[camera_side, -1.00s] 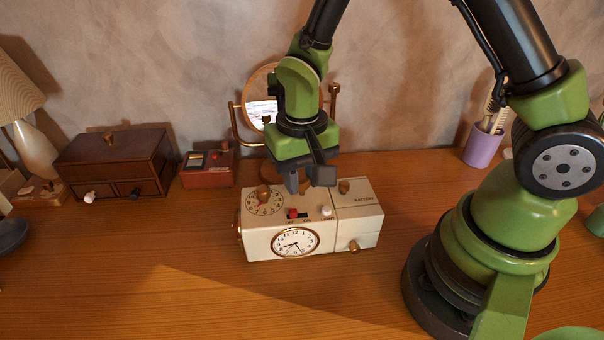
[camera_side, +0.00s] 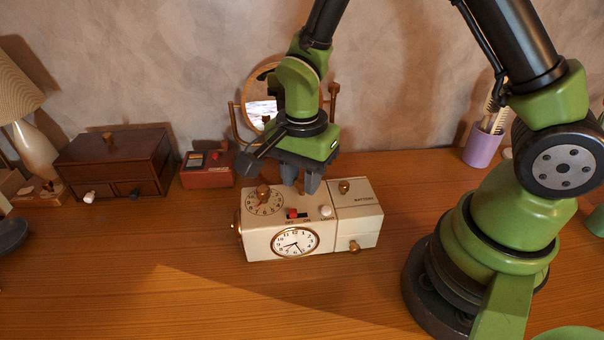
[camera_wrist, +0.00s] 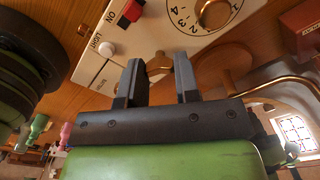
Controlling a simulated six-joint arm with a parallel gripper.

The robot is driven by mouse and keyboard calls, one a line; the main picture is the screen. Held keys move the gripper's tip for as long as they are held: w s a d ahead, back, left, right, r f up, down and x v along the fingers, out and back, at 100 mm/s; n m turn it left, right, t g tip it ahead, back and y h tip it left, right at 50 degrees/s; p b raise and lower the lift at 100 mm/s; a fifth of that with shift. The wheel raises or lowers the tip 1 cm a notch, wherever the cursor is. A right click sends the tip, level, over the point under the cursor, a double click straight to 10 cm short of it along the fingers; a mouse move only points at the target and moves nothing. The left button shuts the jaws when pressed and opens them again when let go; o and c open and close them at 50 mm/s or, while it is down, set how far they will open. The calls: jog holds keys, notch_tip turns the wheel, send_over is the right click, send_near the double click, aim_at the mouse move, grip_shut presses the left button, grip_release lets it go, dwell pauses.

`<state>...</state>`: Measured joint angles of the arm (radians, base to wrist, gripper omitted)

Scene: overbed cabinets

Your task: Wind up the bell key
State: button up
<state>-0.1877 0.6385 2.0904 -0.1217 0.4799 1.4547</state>
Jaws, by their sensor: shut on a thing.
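The cream alarm clock (camera_side: 300,217) stands on the desk, its round face (camera_side: 295,242) toward the side camera. In the wrist view its top panel (camera_wrist: 150,40) fills the upper part. The brass bell key (camera_wrist: 159,64) stands at the clock's rear edge, between my two fingers. My gripper (camera_side: 301,184) points down at the back of the clock and is shut on the key. It also shows in the wrist view (camera_wrist: 161,78). In the side view the key is mostly hidden by the fingers.
The clock's top has a numbered dial with a brass knob (camera_side: 264,192), a red slider switch (camera_side: 292,213) and a white light button (camera_side: 326,211). A round mirror (camera_side: 262,105) stands behind. A red box (camera_side: 207,170) and brown chest (camera_side: 117,163) are at left. The front desk is clear.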

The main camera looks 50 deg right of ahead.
aim_at(302, 180)
jog(key=m, duration=0.4)
jog(key=shift+w+m, duration=0.15)
jog(key=shift+m, duration=0.15)
jog(key=m, duration=0.4)
jog(key=shift+m, duration=0.3)
jog(key=m, duration=0.4)
jog(key=shift+m, duration=2)
jog(key=o, duration=0.9)
jog(key=shift+r, duration=0.1)
notch_tip(302, 180, up, 10)
jog(key=shift+f, duration=0.1)
